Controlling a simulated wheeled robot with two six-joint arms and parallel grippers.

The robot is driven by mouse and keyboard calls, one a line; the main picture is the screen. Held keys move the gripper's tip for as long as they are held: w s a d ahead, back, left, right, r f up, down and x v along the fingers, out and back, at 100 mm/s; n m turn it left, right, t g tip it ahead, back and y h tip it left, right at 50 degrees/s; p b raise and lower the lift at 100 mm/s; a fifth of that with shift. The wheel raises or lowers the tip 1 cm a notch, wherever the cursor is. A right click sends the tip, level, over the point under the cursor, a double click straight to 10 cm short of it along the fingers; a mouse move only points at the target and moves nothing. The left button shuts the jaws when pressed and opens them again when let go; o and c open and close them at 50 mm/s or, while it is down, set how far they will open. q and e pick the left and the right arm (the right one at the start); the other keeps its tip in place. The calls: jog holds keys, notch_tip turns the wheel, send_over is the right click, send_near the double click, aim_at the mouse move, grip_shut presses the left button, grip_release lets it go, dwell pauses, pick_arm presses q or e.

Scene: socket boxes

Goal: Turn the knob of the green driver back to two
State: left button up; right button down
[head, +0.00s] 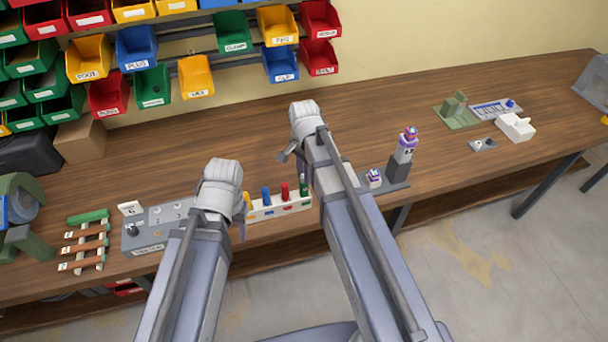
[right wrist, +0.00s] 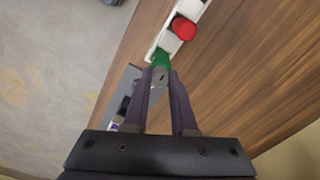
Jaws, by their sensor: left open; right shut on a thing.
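The green driver (head: 303,185) stands in the white rack (head: 266,212) at its right end, just beside my right forearm in the head view. In the right wrist view the green driver (right wrist: 161,60) shows its green body and a grey knob end between my fingertips. My right gripper (right wrist: 161,76) is shut on it there; the number on the knob is too small to read. My left gripper (head: 242,226) is open near the rack's left end, its fingers mostly hidden behind its own wrist.
Yellow, blue (head: 266,196) and red (head: 284,191) drivers share the rack. A grey panel box (head: 158,228) with a dial stands to the left, near a wooden rack with a green bar (head: 88,217). A grey base with a purple-topped post (head: 403,152) stands right.

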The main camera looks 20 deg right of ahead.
jog(key=n, duration=0.4)
jog(key=shift+n, duration=0.6)
jog(key=n, duration=0.3)
jog(key=shift+n, duration=1.4)
jog(key=shift+n, duration=1.2)
jog(key=n, duration=0.3)
jog(key=shift+n, duration=0.3)
